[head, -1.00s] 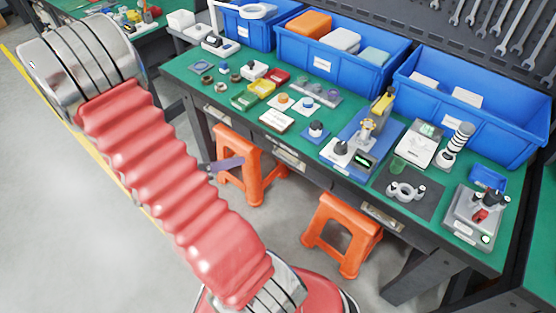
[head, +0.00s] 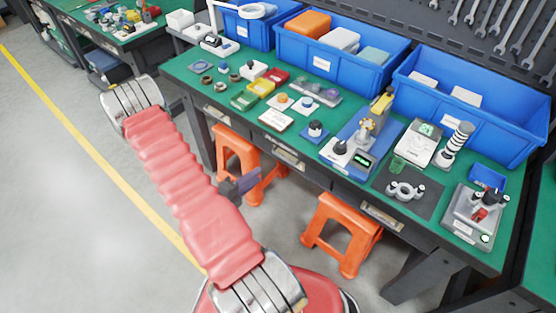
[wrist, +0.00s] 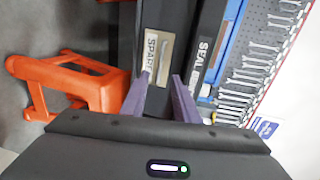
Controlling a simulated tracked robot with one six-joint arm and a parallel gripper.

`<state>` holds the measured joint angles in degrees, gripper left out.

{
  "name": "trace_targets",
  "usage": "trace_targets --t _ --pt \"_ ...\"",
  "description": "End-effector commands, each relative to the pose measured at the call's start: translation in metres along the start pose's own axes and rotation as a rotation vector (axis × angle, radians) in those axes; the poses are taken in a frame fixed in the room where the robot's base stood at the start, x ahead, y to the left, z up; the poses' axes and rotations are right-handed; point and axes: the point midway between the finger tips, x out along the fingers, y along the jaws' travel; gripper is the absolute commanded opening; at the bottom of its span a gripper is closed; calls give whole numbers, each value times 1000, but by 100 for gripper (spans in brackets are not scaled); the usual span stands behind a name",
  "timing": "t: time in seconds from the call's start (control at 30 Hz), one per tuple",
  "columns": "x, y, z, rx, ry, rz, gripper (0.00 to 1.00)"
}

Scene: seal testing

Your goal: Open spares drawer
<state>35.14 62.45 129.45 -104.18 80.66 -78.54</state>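The spares drawer (wrist: 152,98) has a dark front with a pale label reading "SPARE…" and a grey bar handle (wrist: 163,62). It is ahead of my gripper (wrist: 160,80) in the wrist view. The two purple fingers are apart, one each side of the label and handle line. I cannot tell whether the fingertips reach the handle. In the head view my gripper (head: 249,180) is in front of and below the bench, near the middle drawer (head: 289,158), which looks shut. The drawer's label is too small to read there.
Orange stools stand under the bench, one (head: 233,146) right behind my gripper and one (head: 341,232) to the right. The green bench top (head: 215,68) holds several parts and fixtures. Blue bins (head: 340,66) stand at the back. The floor at left is clear.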

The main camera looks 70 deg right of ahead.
Motion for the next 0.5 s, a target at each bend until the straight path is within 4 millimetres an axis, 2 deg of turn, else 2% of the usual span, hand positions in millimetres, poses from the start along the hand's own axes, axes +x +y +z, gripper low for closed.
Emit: trace_targets --t 0.27,0.5 --pt "1 -1 0 3 2 0 28" --pt "14 -1 -1 4 6 0 28"
